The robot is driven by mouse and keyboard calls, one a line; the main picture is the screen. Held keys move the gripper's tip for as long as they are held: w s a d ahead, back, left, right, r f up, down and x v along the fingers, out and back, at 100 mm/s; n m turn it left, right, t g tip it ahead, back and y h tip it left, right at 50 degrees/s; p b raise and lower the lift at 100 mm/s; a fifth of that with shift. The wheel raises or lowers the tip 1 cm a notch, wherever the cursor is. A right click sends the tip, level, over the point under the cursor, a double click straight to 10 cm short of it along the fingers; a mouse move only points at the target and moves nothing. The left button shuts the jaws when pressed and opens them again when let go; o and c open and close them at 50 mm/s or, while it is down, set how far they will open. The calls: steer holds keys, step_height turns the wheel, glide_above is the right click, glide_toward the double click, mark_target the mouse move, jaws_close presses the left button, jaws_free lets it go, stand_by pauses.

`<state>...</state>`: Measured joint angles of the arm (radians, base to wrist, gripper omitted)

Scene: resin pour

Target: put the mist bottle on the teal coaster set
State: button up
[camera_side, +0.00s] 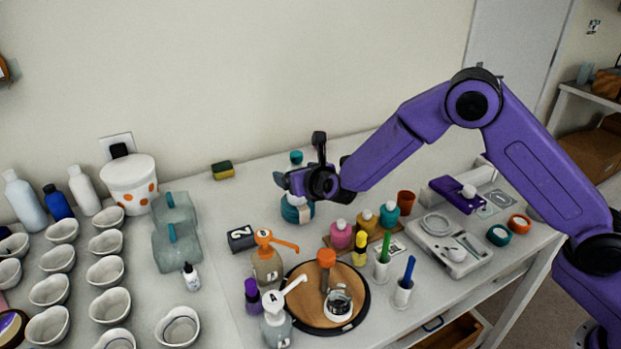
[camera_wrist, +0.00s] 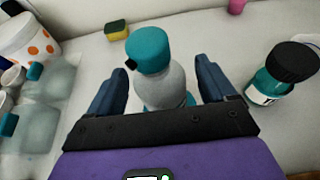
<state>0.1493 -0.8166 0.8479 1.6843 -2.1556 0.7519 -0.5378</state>
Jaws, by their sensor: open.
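The mist bottle (camera_wrist: 165,82) has a teal cap with a small dark nozzle and a pale grey body. It stands upright between the spread fingers of my gripper (camera_wrist: 162,88) in the wrist view, with a gap on each side. In the side view its teal cap (camera_side: 296,157) shows above my gripper (camera_side: 283,181), which hides much of its body. My gripper is open. A teal edge (camera_wrist: 190,101) shows low beside the bottle; I cannot tell whether it is the coaster set or the bottle's base.
A teal bottle with a black cap (camera_wrist: 283,78) stands close to the right finger. A sponge (camera_side: 222,170) lies toward the wall. Pump bottles (camera_side: 266,265) and a round wooden board (camera_side: 300,310) stand in front. Bare table lies left of my gripper.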

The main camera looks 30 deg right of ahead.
steer(key=v, duration=0.9)
steer(key=shift+s+r, duration=0.15)
steer(key=shift+s, duration=0.2)
steer(key=s+d+r+m+g+h, duration=0.3)
steer(key=s+d+m+g, duration=0.3)
steer(key=s+d+m, duration=0.9)
steer(key=s+d+m+g+y, duration=0.3)
steer(key=s+m+g, duration=0.4)
steer(key=s, duration=1.6)
steer(key=shift+s+f+m, duration=0.3)
steer(key=shift+f+m, duration=0.05)
steer(key=shift+m, duration=0.35)
